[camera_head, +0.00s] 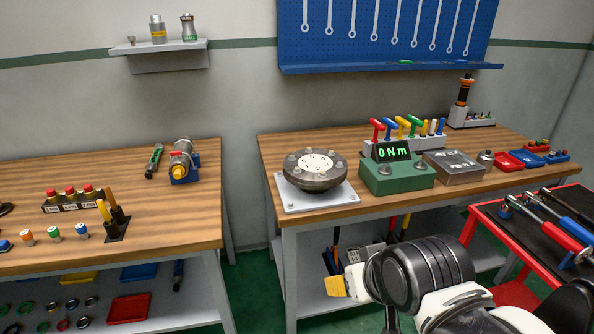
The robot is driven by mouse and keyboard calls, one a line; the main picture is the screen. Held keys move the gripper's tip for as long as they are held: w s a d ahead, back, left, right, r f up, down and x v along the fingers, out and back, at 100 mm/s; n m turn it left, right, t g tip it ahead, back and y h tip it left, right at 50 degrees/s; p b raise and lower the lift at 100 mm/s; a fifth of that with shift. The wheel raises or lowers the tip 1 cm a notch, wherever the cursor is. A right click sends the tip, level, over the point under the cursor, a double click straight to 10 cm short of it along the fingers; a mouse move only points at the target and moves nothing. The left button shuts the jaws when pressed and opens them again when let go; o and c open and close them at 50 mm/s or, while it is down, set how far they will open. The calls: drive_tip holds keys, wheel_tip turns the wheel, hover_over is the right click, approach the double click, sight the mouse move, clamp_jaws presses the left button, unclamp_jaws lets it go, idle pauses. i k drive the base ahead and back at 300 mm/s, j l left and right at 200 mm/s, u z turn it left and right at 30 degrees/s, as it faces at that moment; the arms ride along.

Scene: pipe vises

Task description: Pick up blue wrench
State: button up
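A long tool with a blue handle (577,221) lies on the black top of the red cart at the far right. It looks like a wrench, and its far end is a metal shaft. A similar tool with a red handle (562,236) lies beside it, on the near side. The right picture edge cuts off part of this area. My arm, with a dark ringed link and white parts, shows at the bottom centre right, left of the cart. I cannot make out any gripper fingers.
The right workbench (242,138) carries a flange on a plate (315,170), a green torque display (397,175) and a T-handle tool rack. The left workbench (150,225) carries a small vise (183,163). Green floor shows between the benches. The red cart (487,228) stands close to my arm.

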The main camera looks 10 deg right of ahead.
sight(529, 198)
drive_tip(key=z, duration=2)
drive_tip(key=i+z, duration=0.3)
drive_tip(key=i, duration=0.15)
drive_tip(key=i+z, duration=0.25)
drive_tip(key=i, duration=0.2)
drive_tip(key=i+j+z, duration=0.3)
drive_tip(key=i, duration=0.15)
